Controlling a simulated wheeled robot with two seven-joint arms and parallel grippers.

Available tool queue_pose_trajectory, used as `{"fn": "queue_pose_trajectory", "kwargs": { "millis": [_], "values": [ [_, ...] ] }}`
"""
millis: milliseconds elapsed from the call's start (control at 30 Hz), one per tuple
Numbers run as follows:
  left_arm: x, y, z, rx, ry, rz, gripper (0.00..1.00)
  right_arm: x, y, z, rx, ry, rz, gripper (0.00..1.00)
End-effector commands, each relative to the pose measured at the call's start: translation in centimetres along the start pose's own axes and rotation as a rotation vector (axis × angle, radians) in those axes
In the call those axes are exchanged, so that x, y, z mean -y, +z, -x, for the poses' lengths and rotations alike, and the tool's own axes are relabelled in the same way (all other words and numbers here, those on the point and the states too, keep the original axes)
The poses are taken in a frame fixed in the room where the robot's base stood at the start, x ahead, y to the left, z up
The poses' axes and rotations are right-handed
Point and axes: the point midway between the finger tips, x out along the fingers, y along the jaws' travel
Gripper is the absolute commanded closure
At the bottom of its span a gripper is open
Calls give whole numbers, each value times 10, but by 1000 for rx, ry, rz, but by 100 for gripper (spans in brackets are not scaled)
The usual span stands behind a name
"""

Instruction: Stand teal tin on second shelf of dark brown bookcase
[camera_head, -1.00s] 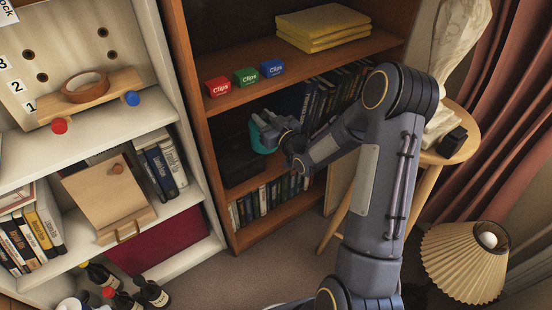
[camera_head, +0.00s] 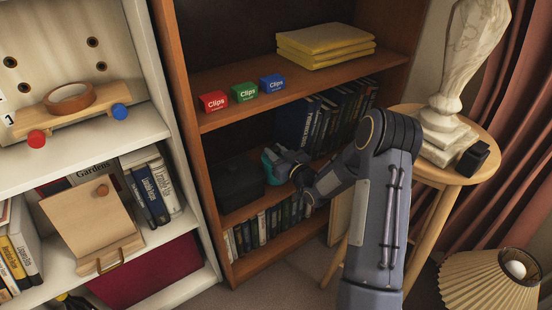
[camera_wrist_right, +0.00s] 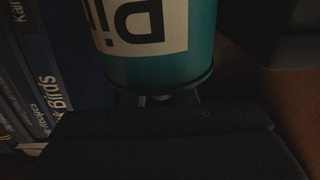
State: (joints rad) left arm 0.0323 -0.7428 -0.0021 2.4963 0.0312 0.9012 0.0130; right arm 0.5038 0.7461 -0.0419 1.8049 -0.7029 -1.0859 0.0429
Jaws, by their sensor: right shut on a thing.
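The teal tin (camera_head: 270,165) is inside the dark brown bookcase (camera_head: 201,172), at the shelf below the one with the clip boxes. My right gripper (camera_head: 280,161) is shut on it and hides much of it. In the right wrist view the tin (camera_wrist_right: 160,68) fills the upper middle, with a white label. A dark gap shows beside it; I cannot tell whether its base touches the shelf. My left gripper is not in view.
A black box (camera_head: 238,182) stands left of the tin. Several books (camera_head: 325,120) stand to its right. Red, green and blue clip boxes (camera_head: 243,92) and yellow folders (camera_head: 325,45) are on the shelf above. A round side table (camera_head: 420,172) stands at the right.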

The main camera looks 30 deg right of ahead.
Motion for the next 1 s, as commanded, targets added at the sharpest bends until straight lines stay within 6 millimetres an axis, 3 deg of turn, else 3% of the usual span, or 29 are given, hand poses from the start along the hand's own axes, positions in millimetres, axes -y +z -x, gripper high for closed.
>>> {"fn": "queue_pose_trajectory", "kwargs": {
  "millis": [67, 467, 500, 633, 1000],
  "values": [
    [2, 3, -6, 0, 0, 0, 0, 0, 13, 0, 0, 0, 0, 100],
    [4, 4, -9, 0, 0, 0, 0, 0, 17, 0, -2, 0, 1, 100],
    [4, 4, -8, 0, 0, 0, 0, 0, 16, 0, -1, 0, 0, 71],
    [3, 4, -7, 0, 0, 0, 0, 0, 16, 0, 0, 0, 0, 54],
    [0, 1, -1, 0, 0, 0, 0, 0, 9, 0, 0, 0, 0, 53]
  ]
}}
